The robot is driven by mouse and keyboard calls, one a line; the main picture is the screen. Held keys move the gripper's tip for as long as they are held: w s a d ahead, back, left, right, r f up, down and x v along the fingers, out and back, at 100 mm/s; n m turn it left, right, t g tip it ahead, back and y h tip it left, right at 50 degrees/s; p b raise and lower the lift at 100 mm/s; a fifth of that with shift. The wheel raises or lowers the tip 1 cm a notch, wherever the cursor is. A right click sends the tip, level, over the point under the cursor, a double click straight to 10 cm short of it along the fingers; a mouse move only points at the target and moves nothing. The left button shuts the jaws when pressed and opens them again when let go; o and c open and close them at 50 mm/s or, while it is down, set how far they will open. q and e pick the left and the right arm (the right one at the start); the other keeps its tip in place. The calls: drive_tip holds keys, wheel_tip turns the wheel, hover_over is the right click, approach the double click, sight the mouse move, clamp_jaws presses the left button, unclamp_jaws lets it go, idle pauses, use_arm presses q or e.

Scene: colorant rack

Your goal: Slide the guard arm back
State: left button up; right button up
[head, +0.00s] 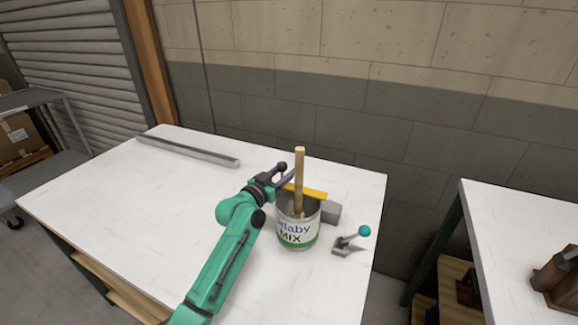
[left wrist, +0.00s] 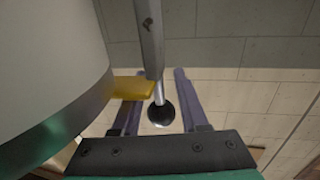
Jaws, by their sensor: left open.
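The guard arm, a flat yellow bar (head: 312,194), lies across behind the paint can (head: 297,233). Its yellow end (left wrist: 132,88) shows in the left wrist view beside a thin grey rod. A black knob (head: 282,167) sits on that rod, and it also shows in the wrist view (left wrist: 161,115). My left gripper (head: 285,178) is beside the can on its left. Its purple fingers (left wrist: 158,98) are open, one on each side of the knob and rod. I cannot tell whether they touch it. My right gripper is not in view.
A wooden stick (head: 299,175) stands up from the can. A grey block (head: 331,212) is behind the can. A grey clamp with a teal knob (head: 364,230) is at its right. A grey rail (head: 187,150) lies at the back left. The table's left part is clear.

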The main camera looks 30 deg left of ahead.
use_arm(q)
drive_tip(key=shift+w+d, duration=0.15)
drive_tip(key=shift+w, duration=0.5)
clamp_jaws()
idle(0.9)
